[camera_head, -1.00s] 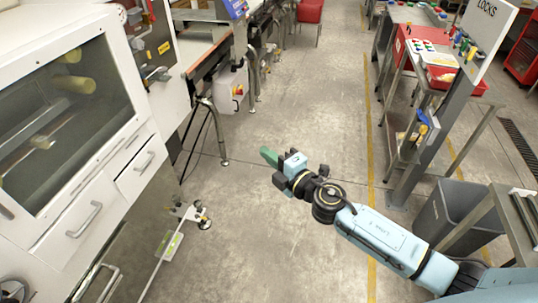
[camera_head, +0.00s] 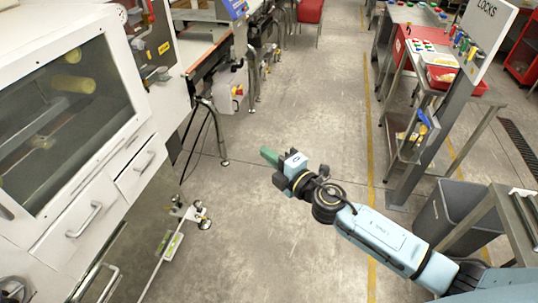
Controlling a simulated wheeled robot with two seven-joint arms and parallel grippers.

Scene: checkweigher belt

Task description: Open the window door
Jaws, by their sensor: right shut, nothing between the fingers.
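The window door (camera_head: 68,112) is a dark glass pane in a white frame on the white machine at the left. It looks shut, and pale yellow rollers show behind the glass. A dark part (camera_head: 5,212) sits at the lower left of its frame; I cannot tell what it is. My right gripper (camera_head: 270,156) has green fingertips. It is shut and empty, over the floor in the middle, well to the right of the door and apart from everything. My left gripper is not in view.
Drawers with metal handles (camera_head: 84,220) lie below the window. A machine foot (camera_head: 198,214) sticks out onto the floor. A belt frame stands at the back left. A grey bin (camera_head: 455,212) and a lock board (camera_head: 487,35) stand right. The middle floor is clear.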

